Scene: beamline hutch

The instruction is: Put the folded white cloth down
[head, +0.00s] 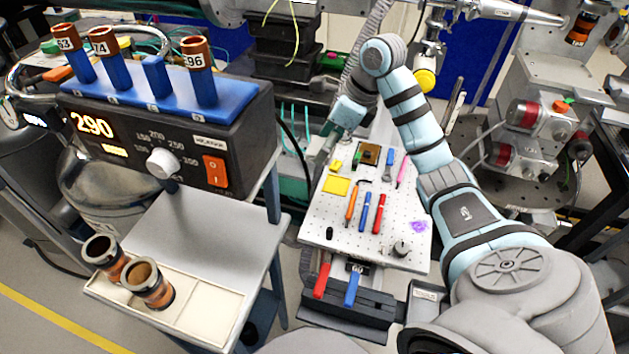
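I cannot make out a folded white cloth in the head view. My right arm comes in from the lower right, bends at its elbow high in the middle and points down and left. My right gripper (321,163) is small and partly lost against the dark background, beside the far left edge of the white perforated board (318,217). Whether its fingers are open or shut, or hold anything, does not show. My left gripper is out of view.
The board carries pens, a yellow pad (336,185), a purple patch (418,226) and a dark knob (401,249). At left, a heater block (180,125) reading 290 stands behind a white tray (205,317) with two copper-coloured cylinders (149,286).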

